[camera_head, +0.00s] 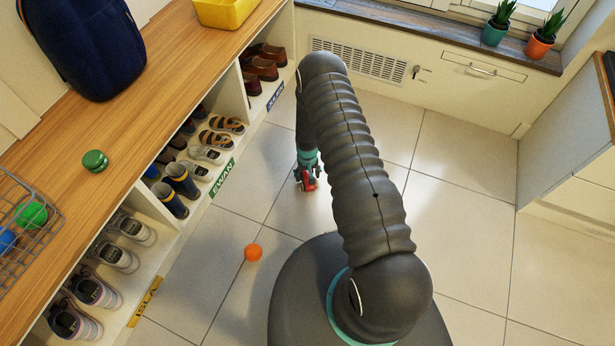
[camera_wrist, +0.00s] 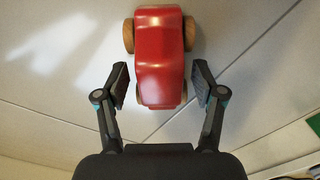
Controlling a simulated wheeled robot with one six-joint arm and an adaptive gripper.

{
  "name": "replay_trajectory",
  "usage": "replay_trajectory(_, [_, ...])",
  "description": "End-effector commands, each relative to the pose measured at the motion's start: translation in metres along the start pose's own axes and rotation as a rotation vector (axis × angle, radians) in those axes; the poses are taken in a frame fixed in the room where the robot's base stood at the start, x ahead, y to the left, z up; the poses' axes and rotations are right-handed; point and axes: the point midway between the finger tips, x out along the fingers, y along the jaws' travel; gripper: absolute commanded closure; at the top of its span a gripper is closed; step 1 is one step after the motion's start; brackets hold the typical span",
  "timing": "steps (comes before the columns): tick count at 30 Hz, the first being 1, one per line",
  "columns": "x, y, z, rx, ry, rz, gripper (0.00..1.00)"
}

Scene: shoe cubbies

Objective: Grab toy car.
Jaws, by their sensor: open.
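A red toy car (camera_wrist: 160,55) with tan wooden wheels stands on the tiled floor. In the wrist view my gripper (camera_wrist: 161,84) is open, with one finger on each side of the car's near end. Gaps show between both fingers and the car's body. In the head view my gripper (camera_head: 306,178) points down at the floor, and a small red part of the car (camera_head: 311,184) shows by its fingers. The rest of the car is hidden there by my gripper and arm.
Shoe cubbies (camera_head: 170,222) holding several pairs line the left, under a wooden bench top (camera_head: 130,130). An orange ball (camera_head: 253,252) lies on the floor near my base. Open tiles (camera_head: 460,150) lie to the right. A wall with a vent (camera_head: 358,61) stands behind.

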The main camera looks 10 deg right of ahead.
Motion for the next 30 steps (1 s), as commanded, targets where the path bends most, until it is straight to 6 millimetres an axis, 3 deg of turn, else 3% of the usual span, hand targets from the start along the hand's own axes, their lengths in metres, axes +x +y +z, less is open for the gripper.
replay_trajectory(4, [0.0141, -0.0006, 0.0004, -0.001, 0.0, 0.0, 0.31])
replay_trajectory(12, [0.0164, -0.0008, 0.0001, -0.001, 0.0, 0.0, 0.31])
replay_trajectory(14, [0.0163, -0.0008, 0.0001, -0.001, 0.0, 0.0, 0.41])
replay_trajectory(21, [0.0163, -0.0008, 0.0002, -0.001, 0.0, 0.0, 0.99])
replay_trajectory(30, [0.0152, -0.0008, 0.0001, -0.001, 0.0, 0.0, 0.99])
